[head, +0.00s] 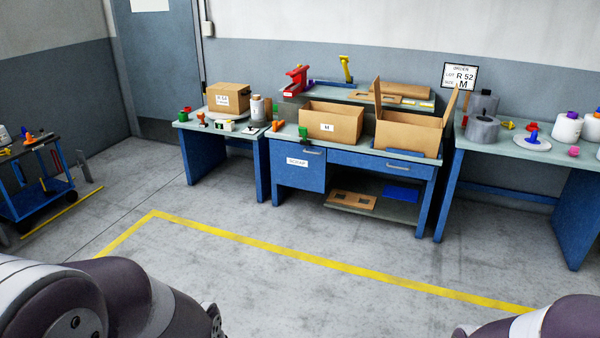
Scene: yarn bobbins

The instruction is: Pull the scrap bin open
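A blue drawer-like front (291,178) with a white label is set in the left side of the middle workbench. It looks like the scrap bin, but the label is too small to read surely. A pale bar handle (313,152) sits near its top right. The front looks flush with the bench, so the bin appears shut. Only parts of my arms show, at the bottom left and bottom right corners, far from the bench. Neither gripper is in view.
The middle workbench (367,154) carries open cardboard boxes, with a wide drawer (385,164) right of the bin. Side benches stand left and right, and a blue cart (36,182) at far left. The grey floor before the bench is clear, with a yellow line (330,262) across it.

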